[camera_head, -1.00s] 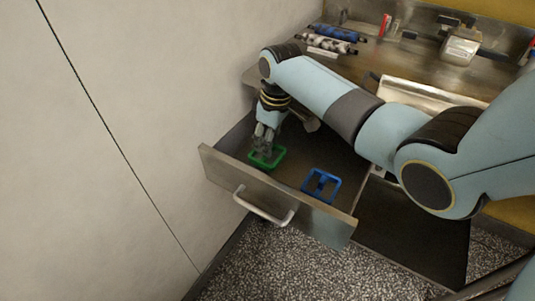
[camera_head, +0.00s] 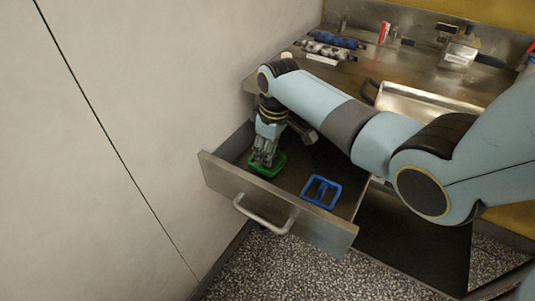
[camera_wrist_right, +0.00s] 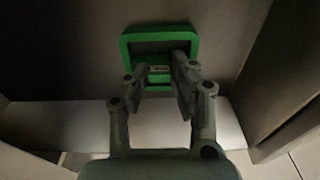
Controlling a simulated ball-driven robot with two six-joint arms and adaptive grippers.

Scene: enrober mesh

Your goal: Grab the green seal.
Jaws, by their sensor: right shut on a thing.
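The green seal (camera_head: 279,166), a rounded frame with a crossbar, is in the open drawer (camera_head: 235,180), near its left front corner. My right gripper (camera_head: 262,161) reaches down into the drawer from above and is shut on the seal. In the right wrist view the green seal (camera_wrist_right: 158,35) is at the top centre, with the two fingers of my right gripper (camera_wrist_right: 160,78) on either side of its small labelled middle part. The fingers hide some of the frame. My left gripper is not in view.
A blue seal (camera_head: 321,191) of similar shape lies to the right in the same drawer. The drawer front has a bar handle (camera_head: 262,217). A wall (camera_head: 120,130) stands close on the left.

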